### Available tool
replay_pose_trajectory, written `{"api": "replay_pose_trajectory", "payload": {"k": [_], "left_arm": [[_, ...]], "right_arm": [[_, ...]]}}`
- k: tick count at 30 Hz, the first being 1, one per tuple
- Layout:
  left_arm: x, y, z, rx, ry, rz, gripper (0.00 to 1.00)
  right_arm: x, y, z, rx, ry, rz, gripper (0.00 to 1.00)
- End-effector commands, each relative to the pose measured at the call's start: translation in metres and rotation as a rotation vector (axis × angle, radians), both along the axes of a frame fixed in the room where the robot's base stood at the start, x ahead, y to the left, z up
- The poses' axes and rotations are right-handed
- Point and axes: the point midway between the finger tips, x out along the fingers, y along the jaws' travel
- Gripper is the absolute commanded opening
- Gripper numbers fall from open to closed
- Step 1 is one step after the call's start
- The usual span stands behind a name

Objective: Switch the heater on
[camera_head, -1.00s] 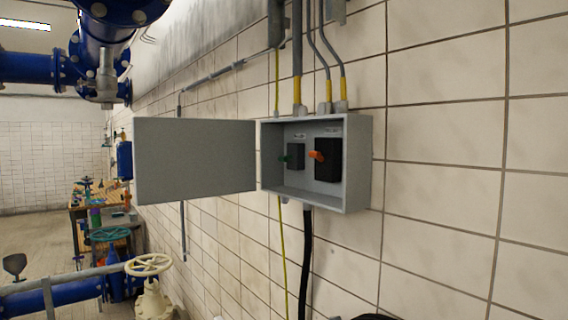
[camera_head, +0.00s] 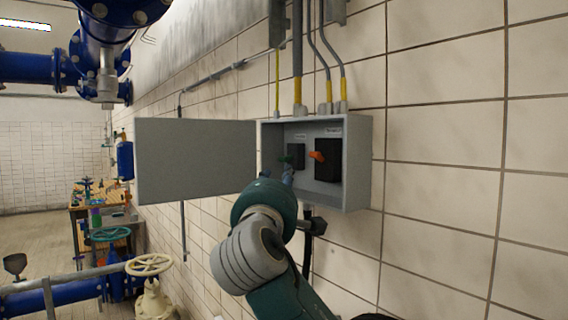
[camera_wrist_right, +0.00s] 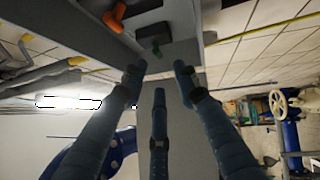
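The grey switch box (camera_head: 357,168) is on the tiled wall, its lid (camera_head: 195,160) swung open to the left. Inside are a green-handled switch (camera_head: 286,158) on the left and a larger black switch with an orange handle (camera_head: 317,156) on the right. Their labels are too small to read. In the right wrist view the orange handle (camera_wrist_right: 115,15) and green handle (camera_wrist_right: 155,48) lie beyond the fingertips. My right gripper (camera_head: 287,176) is just below the green handle at the box's front; its fingers (camera_wrist_right: 160,80) are spread and empty. My left gripper is out of view.
Conduits (camera_head: 297,60) enter the box from above, and a black cable (camera_head: 308,235) hangs below it. Blue pipes (camera_head: 30,68) and a cream handwheel (camera_head: 148,265) are at the left. The wall to the right of the box is clear.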

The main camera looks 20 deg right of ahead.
Motion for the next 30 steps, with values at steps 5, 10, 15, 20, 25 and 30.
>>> {"api": "replay_pose_trajectory", "payload": {"k": [5,10,15,20,25,30], "left_arm": [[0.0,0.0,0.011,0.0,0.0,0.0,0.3],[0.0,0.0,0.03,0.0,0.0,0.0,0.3],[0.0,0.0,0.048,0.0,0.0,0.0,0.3],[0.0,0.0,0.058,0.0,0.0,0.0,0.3],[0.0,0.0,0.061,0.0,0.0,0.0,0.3],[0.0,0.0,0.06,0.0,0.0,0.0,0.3]], "right_arm": [[0.011,-0.007,0.013,-0.014,-0.005,-0.011,0.3],[0.039,-0.019,0.021,-0.013,-0.004,-0.01,0.3],[0.068,-0.031,0.027,-0.012,-0.004,-0.008,0.3],[0.086,-0.039,0.03,-0.011,-0.005,-0.006,0.3],[0.095,-0.042,0.029,-0.01,-0.007,-0.005,0.3],[0.096,-0.043,0.028,-0.01,-0.007,-0.004,0.3]]}}
